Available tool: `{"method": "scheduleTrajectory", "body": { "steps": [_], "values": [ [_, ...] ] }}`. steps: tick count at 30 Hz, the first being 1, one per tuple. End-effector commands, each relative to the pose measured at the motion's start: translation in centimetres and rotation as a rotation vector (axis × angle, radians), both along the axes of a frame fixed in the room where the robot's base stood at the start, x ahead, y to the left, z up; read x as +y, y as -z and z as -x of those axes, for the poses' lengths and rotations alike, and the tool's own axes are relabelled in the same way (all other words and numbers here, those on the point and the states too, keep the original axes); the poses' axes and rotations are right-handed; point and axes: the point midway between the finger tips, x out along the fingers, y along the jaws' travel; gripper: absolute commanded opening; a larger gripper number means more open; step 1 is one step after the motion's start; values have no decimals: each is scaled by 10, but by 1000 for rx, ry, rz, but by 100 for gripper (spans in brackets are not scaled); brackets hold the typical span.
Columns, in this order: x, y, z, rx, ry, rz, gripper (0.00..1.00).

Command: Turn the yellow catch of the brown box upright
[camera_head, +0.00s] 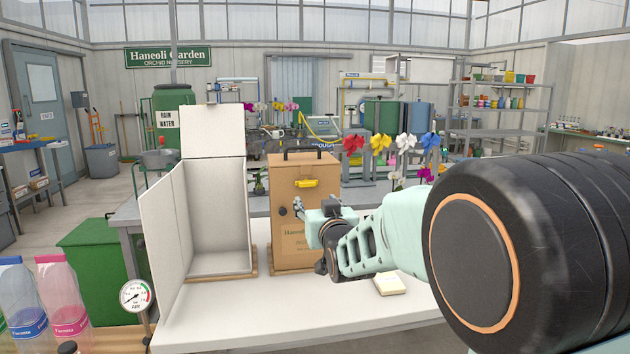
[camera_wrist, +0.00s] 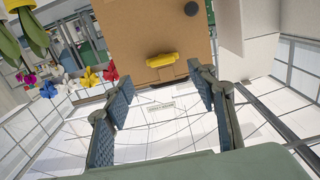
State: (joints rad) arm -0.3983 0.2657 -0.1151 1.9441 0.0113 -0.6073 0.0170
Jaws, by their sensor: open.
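The brown box (camera_head: 292,237) stands closed on the white table, with a dark handle on top. Its yellow catch (camera_head: 306,183) lies across the upper front, lengthwise horizontal rather than upright. In the wrist view the catch (camera_wrist: 161,60) shows as a yellow bar beyond my fingers, roughly midway between them, on the brown box (camera_wrist: 145,28). My gripper (camera_head: 300,210) is in front of the box, a little below the catch in the head view. Its two fingers (camera_wrist: 166,78) are spread with nothing between them. I see no contact with the catch.
A dark round knob (camera_head: 282,211) is on the box front. A white open box (camera_head: 217,225) stands to its left. A small cream block (camera_head: 390,285) lies on the white table (camera_head: 300,315), to the right under my arm. The table's front is clear.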

Motion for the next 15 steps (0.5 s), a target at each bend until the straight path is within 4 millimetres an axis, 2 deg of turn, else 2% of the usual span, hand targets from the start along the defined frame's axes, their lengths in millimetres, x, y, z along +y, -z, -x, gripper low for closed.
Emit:
{"method": "scheduleTrajectory", "body": {
  "steps": [3, 8, 15],
  "values": [
    [3, -8, -2, -26, -1, -12, 52],
    [6, -9, -13, -30, -1, -13, 52],
    [16, -8, -49, -28, 0, -12, 52]
  ]
}}
